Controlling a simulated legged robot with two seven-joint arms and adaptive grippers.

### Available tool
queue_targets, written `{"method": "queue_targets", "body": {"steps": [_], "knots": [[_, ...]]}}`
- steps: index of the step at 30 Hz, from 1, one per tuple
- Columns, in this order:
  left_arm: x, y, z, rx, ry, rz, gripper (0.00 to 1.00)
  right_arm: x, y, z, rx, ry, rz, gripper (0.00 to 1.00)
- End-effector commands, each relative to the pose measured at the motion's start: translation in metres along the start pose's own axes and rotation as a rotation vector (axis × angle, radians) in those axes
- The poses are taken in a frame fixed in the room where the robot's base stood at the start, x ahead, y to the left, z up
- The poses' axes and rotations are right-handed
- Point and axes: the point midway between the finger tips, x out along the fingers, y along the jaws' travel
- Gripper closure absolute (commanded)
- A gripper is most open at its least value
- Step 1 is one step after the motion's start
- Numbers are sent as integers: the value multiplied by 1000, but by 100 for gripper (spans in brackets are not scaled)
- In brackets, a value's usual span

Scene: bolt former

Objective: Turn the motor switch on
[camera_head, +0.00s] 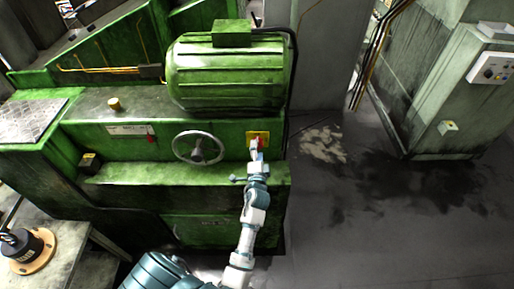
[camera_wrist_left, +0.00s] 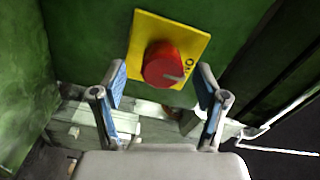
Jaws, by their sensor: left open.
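The motor switch is a round red knob (camera_wrist_left: 163,66) on a yellow plate (camera_wrist_left: 143,30) fixed to the green machine. In the left wrist view the knob lies ahead of and between the two fingers of my left gripper (camera_wrist_left: 160,100), which are spread apart with nothing held. A light mark shows on the knob, and dark lettering sits at the plate's right side. In the head view the yellow plate (camera_head: 251,135) is partly covered by my left gripper (camera_head: 257,146), which is right in front of it. Contact with the knob cannot be told. My right gripper is not seen.
The green machine (camera_head: 120,175) carries a large motor housing (camera_head: 225,75) above and a handwheel (camera_head: 199,148) left of the switch. A grey cabinet (camera_head: 450,90) with a control panel (camera_head: 493,68) stands at the right. The stained floor (camera_head: 400,230) between is open.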

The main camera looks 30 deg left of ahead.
Motion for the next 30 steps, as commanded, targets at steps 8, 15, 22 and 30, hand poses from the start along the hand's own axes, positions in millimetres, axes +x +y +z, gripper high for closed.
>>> {"method": "queue_targets", "body": {"steps": [8, 15, 22, 30], "knots": [[-46, 2, 0, -2, -1, 4, 27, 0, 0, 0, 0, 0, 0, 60], [-55, 2, 0, -1, 0, 2, 27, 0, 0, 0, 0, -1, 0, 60], [-55, 2, 0, -1, 0, 1, 27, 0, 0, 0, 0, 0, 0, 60], [-61, 9, 12, -47, -22, 41, 27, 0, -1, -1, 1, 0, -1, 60]]}}
